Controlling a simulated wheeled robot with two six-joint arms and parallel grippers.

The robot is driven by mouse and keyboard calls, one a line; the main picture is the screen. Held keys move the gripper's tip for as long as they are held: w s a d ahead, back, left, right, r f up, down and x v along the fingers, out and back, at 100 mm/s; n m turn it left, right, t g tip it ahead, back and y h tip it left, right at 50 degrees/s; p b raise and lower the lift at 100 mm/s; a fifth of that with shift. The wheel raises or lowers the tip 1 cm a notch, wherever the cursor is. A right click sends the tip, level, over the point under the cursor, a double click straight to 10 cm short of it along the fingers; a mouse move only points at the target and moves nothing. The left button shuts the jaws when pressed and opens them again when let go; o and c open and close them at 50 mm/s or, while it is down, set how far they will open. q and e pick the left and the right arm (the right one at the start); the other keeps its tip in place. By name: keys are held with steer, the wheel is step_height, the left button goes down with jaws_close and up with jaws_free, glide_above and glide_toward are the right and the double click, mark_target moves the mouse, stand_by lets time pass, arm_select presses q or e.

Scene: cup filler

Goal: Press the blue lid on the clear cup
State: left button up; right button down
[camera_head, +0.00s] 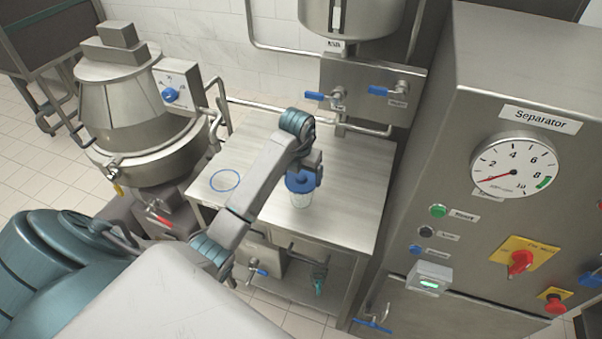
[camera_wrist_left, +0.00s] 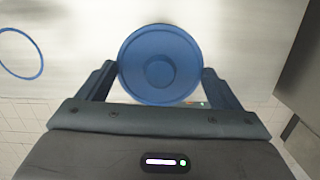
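The clear cup (camera_head: 301,200) stands upright on the steel table. The round blue lid (camera_head: 298,186) is at the cup's top. I cannot tell whether it is fully seated. My left gripper (camera_head: 306,172) is directly over the cup and hides part of the lid. In the left wrist view the lid (camera_wrist_left: 133,62), with a round knob in its middle, fills the space between the two fingers, which meet its rim on both sides. The lid hides the cup there. My right gripper is not in view.
A blue ring (camera_head: 224,190) lies flat and empty on the steel table (camera_head: 345,215), left of the cup. Pipes and blue-handled valves (camera_head: 316,96) are behind the table. The separator cabinet (camera_head: 440,150) stands close on the right, a large steel kettle (camera_head: 140,120) on the left.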

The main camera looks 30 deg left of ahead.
arm_select(q)
steer(key=shift+o, duration=1.3)
steer(key=shift+r, duration=0.3)
step_height(320, 180, up, 3)
steer(key=shift+s+r, duration=0.15)
steer(key=shift+r, duration=0.05)
step_height(320, 180, up, 7)
steer(key=p, duration=0.6)
steer(key=shift+s+f+p, duration=0.15)
steer(key=shift+s+p, duration=0.2)
steer(key=shift+s, duration=0.1)
steer(key=shift+d, duration=0.1)
